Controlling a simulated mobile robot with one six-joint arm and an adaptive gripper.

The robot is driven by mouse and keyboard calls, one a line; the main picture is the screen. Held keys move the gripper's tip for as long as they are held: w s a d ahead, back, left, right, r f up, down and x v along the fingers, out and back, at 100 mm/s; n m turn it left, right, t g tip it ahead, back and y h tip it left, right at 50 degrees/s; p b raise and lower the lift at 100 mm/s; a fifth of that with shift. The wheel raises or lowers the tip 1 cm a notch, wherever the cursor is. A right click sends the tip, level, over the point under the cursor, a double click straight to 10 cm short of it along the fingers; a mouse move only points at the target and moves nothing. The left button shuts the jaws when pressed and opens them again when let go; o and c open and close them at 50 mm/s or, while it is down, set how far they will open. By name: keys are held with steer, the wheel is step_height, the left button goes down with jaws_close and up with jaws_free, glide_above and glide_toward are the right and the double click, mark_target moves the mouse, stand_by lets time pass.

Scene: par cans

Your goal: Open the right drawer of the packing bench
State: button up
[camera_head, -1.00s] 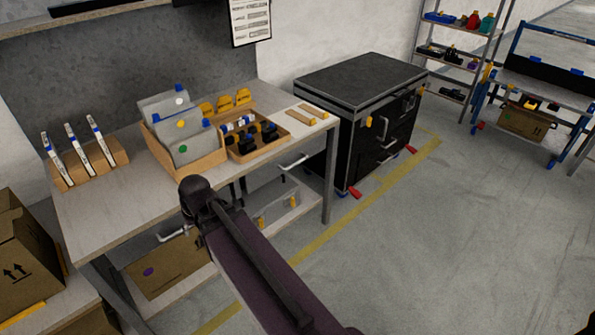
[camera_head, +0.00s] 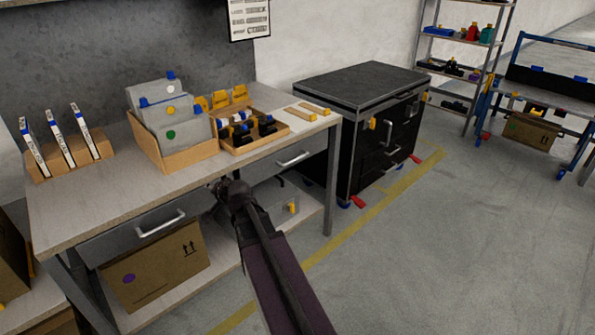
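The packing bench (camera_head: 110,205) stands at the left, with two drawers under its top. The right drawer (camera_head: 262,172) has a silver bar handle (camera_head: 293,158) and looks shut. The left drawer (camera_head: 125,238) has a similar handle (camera_head: 160,224) and also looks shut. My arm reaches up from the bottom of the picture to the bench front, between the two handles. My gripper lies at the arm's far end, dark and largely hidden by the wrist, so its fingers cannot be made out. The right handle is in clear view, apart from my arm and to its right.
A wooden bin of grey folders (camera_head: 180,155), a divided tray (camera_head: 262,142) and a rack of white binders (camera_head: 62,168) stand on the bench. A cardboard box (camera_head: 150,270) sits on the lower shelf. A black case (camera_head: 350,130) stands right of the bench.

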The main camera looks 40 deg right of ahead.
steer(key=d+f+m+t+h+b, duration=0.25)
steer(key=d+m+b, duration=0.2)
steer(key=d, duration=0.35)
steer(key=d+f+m+t+h+b, duration=0.1)
steer(key=d+f+m+h+b, duration=0.15)
steer(key=d+b, duration=0.45)
steer(key=m+g+h+b, duration=0.2)
steer(key=m+h+b, duration=0.6)
steer(key=m+h, duration=0.15)
glide_toward(297, 160)
steer(key=shift+s+a+f+m+y, duration=0.15)
steer(key=shift+s+a+y, duration=0.1)
steer(key=shift+s+a, duration=0.25)
steer(key=shift+s+a+r+m+y, duration=0.1)
steer(key=shift+s+a+y, duration=0.15)
steer(key=shift+s, duration=0.4)
steer(key=p+x, duration=0.2)
steer(key=x, duration=1.1)
steer(key=shift+w+d, duration=0.2)
steer(key=shift+w, duration=0.1)
jaws_close()
